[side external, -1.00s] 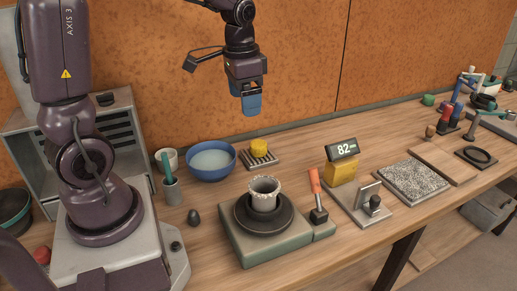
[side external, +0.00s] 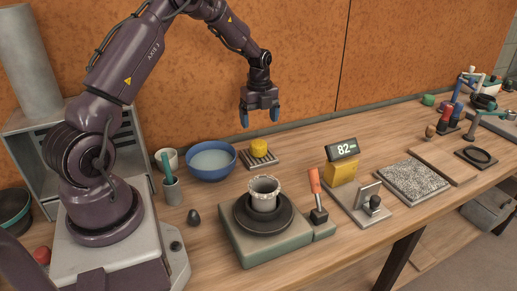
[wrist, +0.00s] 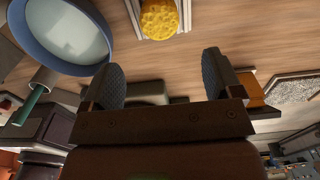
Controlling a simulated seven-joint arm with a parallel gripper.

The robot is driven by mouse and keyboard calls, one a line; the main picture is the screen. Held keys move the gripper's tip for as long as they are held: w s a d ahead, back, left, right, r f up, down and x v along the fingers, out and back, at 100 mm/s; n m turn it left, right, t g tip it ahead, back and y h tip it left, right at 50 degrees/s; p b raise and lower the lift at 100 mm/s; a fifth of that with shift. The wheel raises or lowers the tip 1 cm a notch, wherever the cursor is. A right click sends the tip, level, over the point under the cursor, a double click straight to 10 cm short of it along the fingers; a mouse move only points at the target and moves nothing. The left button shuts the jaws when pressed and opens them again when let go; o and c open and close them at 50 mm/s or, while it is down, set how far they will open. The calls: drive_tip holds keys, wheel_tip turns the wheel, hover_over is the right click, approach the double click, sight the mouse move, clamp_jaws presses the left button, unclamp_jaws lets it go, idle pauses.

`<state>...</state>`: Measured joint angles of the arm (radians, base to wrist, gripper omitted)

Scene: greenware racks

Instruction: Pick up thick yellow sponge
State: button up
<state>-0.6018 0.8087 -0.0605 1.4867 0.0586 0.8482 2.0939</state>
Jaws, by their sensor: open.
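The thick yellow sponge (side external: 259,145) is a round yellow piece lying on a small slatted rack (side external: 260,159) behind the potter's wheel. In the wrist view the sponge (wrist: 159,18) shows at the top edge, partly cut off, beyond my fingertips. My gripper (side external: 259,118) is open and empty, pointing down above the sponge with a clear gap between them.
A blue bowl of water (side external: 211,160) stands just left of the rack. A wheel with a rough-rimmed clay pot (side external: 264,192) is in front. Table right of the rack is clear.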

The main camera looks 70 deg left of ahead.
sight(259, 144)
wheel_tip(259, 144, down, 10)
drive_tip(key=c, duration=1)
